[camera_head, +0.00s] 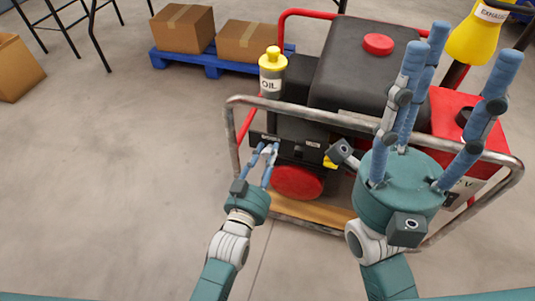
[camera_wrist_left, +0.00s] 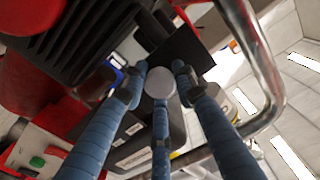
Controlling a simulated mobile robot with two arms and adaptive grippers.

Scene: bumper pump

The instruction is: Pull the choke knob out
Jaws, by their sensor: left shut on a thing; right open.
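My left gripper (camera_head: 266,152) is at the front left of the pump, by a dark panel (camera_head: 290,141) above the red round cover (camera_head: 297,182). In the left wrist view its three blue fingers (camera_wrist_left: 160,80) close around a round grey knob (camera_wrist_left: 160,83), which looks like the choke knob.
A metal tube frame (camera_head: 235,150) surrounds the pump, with its bar close to my left gripper. A yellow-capped oil bottle (camera_head: 272,75) stands on the pump's left. Boxes (camera_head: 184,28) lie on a blue pallet (camera_head: 212,63) behind.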

